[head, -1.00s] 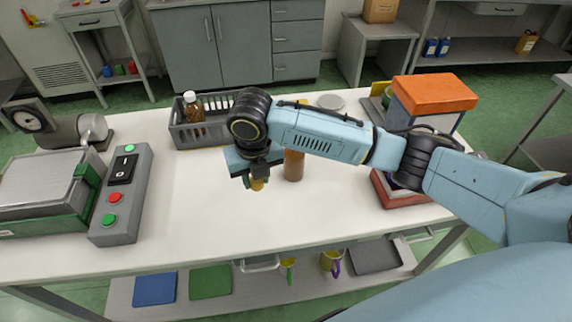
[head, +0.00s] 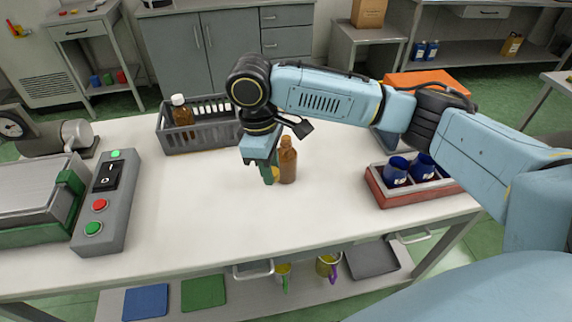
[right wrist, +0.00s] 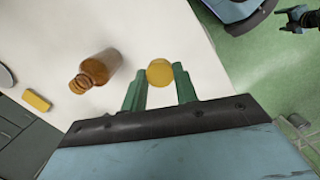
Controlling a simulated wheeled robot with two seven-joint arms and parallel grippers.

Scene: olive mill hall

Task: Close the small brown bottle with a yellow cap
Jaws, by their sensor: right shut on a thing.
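The small brown bottle (head: 288,162) stands upright and uncapped on the white table, its open neck showing in the right wrist view (right wrist: 98,70). My right gripper (head: 269,176) is just left of the bottle in the head view, pointing down. It is shut on the yellow cap (right wrist: 160,72), which sits between the green fingertips, low beside the bottle and apart from it in the right wrist view. In the head view the fingers mostly hide the cap. A dark shape at the top right of the right wrist view looks like my left gripper (right wrist: 297,15); its jaws are too small to judge.
A grey crate (head: 165,140) behind holds a white-capped brown bottle (head: 181,115). A red tray (head: 378,190) with blue cups (head: 396,172) stands at right. A grey button box (head: 112,205) is at left. The table's front middle is clear.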

